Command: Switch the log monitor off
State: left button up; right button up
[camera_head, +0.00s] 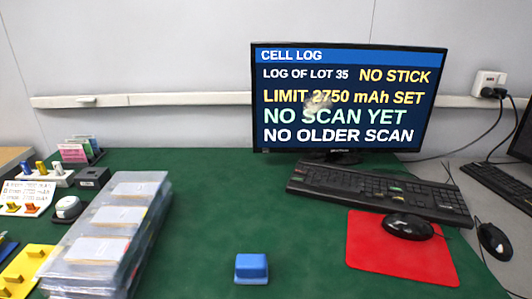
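The log monitor (345,97) stands at the back of the green table, right of the middle. Its screen is lit and reads "CELL LOG", "LOG OF LOT 35", "NO STICK", "LIMIT 2750 mAh SET", "NO SCAN YET" and "NO OLDER SCAN". A pale glare lies over part of the text. I cannot make out a power button on its dark frame. Neither of my grippers is in view.
A black keyboard (375,190) lies before the monitor, with a mouse (407,226) on a red mat (375,262). A blue block (251,268) sits at the front. Clear packs (125,215) and small items fill the left. The table's middle (230,200) is clear.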

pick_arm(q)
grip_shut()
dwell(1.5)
